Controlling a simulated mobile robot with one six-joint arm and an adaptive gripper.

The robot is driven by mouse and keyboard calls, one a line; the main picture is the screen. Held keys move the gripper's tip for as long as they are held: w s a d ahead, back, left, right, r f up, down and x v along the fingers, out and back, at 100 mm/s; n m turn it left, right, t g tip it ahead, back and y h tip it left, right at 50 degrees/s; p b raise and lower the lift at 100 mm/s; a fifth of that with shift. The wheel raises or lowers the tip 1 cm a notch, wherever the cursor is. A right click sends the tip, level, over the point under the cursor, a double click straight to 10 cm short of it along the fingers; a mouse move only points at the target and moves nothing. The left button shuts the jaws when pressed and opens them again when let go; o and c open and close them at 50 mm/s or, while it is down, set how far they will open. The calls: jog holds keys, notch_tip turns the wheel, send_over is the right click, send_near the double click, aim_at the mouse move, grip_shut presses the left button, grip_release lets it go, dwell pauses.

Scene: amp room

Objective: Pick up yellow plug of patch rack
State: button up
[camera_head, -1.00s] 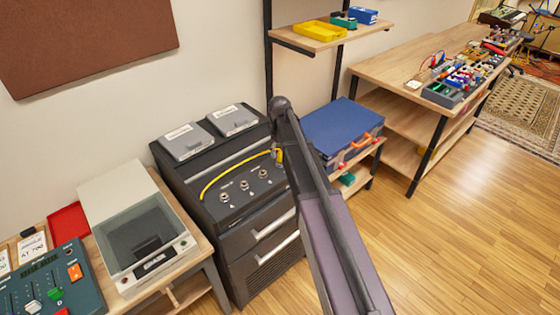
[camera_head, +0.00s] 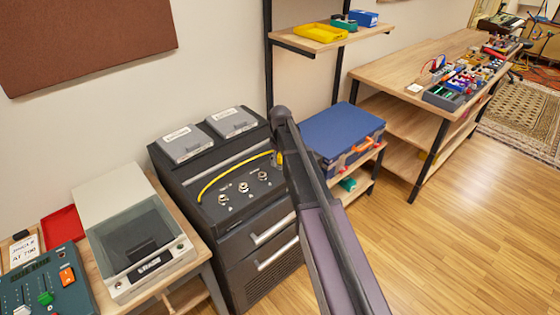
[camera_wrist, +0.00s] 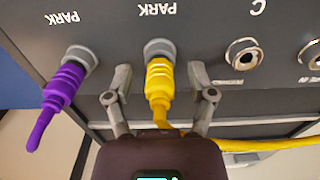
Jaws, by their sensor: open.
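In the wrist view the yellow plug (camera_wrist: 159,82) sits in a socket marked PARK on the dark patch rack (camera_wrist: 205,20). My gripper (camera_wrist: 160,80) is open, with one finger on each side of the yellow plug and small gaps visible. The yellow cable runs from the plug's lower end off to the right. A purple plug (camera_wrist: 65,88) sits in the PARK socket to its left. In the head view the rack (camera_head: 235,215) shows the yellow cable (camera_head: 225,175) arching over its sloped panel. My arm hides the plugs and the gripper there.
An empty socket marked C (camera_wrist: 243,56) lies to the right of the yellow plug. A blue case (camera_head: 342,132) stands on a shelf right of the rack. A turntable-like box (camera_head: 130,235) stands on a table at left. Wooden floor at right is open.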

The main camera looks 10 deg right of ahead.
grip_shut()
jog(key=shift+r, duration=0.1)
dwell(0.4)
notch_tip(320, 180, up, 3)
jog(key=p, duration=0.3)
jog(key=s+r+p, duration=0.1)
jog(key=s+p, duration=0.1)
jog(key=s, duration=1.4)
jog(key=shift+r, duration=0.4)
